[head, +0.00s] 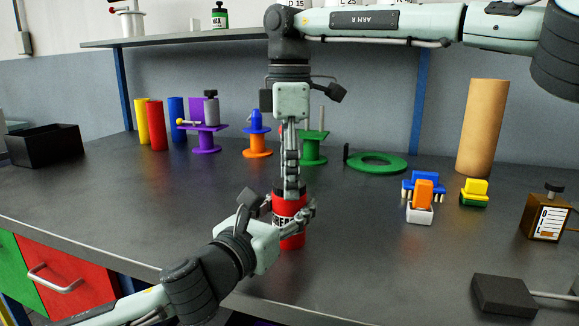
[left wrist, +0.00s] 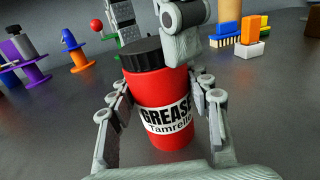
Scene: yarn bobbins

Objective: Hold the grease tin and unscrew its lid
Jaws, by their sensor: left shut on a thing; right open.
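The red grease tin (head: 290,241) stands upright near the middle front of the table, with a white label reading GREASE. My left gripper (head: 288,222) is shut around its body from the front left; its fingers flank the tin in the left wrist view. The black ridged lid (left wrist: 142,54) sits on top of the tin in that view. My right gripper (head: 291,192) points straight down over the tin, open. In the left wrist view its fingers show behind and to the right of the lid; I cannot tell whether they touch it. The right gripper mostly hides the lid in the head view.
Behind stand a purple spool (head: 206,140), an orange spool (head: 257,144) and a green spool (head: 313,148). The left middle table is clear.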

